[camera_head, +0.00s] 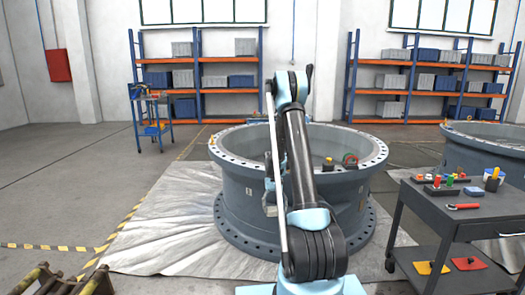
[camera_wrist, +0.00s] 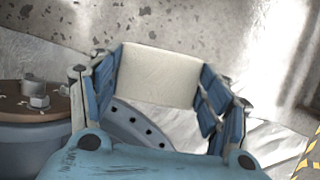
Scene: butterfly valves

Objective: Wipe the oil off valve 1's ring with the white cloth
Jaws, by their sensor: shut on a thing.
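A large grey valve ring (camera_head: 235,205) with bolted flanges stands upright on a pale sheet in the head view; no valve number is readable. My arm crosses in front of it, and my gripper is mostly hidden there, near the ring's left-front wall. In the wrist view, my gripper (camera_wrist: 160,78) is shut on the white cloth (camera_wrist: 158,70), which looks like a pale block between the blue fingers. A grey flange with bolt holes (camera_wrist: 135,122) shows below and behind the cloth. I cannot tell whether they touch. No oil is clearly visible on the ring.
A second valve (camera_head: 490,150) stands at the right edge. A dark cart (camera_head: 470,222) with tools is at the front right. A brown-topped flange with bolts (camera_wrist: 30,105) is at the wrist view's left. Open floor lies left of the pale sheet (camera_head: 160,235).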

